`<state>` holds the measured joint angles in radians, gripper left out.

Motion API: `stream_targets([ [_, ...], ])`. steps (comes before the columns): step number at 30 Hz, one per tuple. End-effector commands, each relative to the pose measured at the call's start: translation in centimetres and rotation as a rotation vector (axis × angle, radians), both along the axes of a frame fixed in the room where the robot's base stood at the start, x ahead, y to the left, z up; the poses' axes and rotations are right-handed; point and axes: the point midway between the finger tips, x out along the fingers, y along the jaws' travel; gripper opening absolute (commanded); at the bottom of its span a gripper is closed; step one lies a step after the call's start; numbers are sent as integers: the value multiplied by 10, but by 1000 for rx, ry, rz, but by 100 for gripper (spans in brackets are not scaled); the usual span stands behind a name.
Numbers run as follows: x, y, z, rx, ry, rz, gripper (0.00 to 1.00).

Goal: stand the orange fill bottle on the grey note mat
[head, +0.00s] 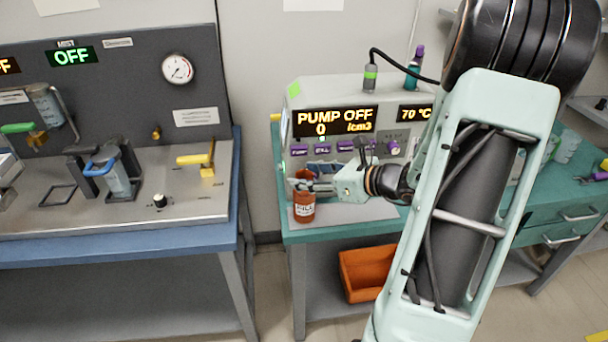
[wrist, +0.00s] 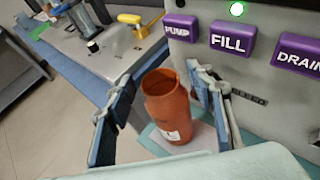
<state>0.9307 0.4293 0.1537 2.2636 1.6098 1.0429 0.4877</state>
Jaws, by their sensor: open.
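The orange fill bottle (head: 304,208) stands upright near the left front corner of the teal bench, with its label facing the front. In the wrist view the bottle (wrist: 168,108) is between the two blue fingers of my gripper (wrist: 160,115), with a gap visible on the left side. My gripper (head: 312,188) is open around the bottle's upper part in the head view. The grey note mat (wrist: 200,138) shows under and beside the bottle; in the head view part of the mat (head: 335,213) shows to its right.
The counter machine (head: 345,95) reading PUMP OFF stands right behind the bottle, with purple buttons (wrist: 232,38). An orange bin (head: 366,273) sits below the bench. A blue bench (head: 120,247) with a panel is at left, across a gap.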

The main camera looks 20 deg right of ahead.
Motion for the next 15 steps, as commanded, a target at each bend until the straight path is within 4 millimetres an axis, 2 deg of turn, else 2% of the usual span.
stream_targets([
  [9, -56, -33, 28, -2, 0, -6, 49],
  [15, -80, -45, 38, -1, 0, -3, 49],
])
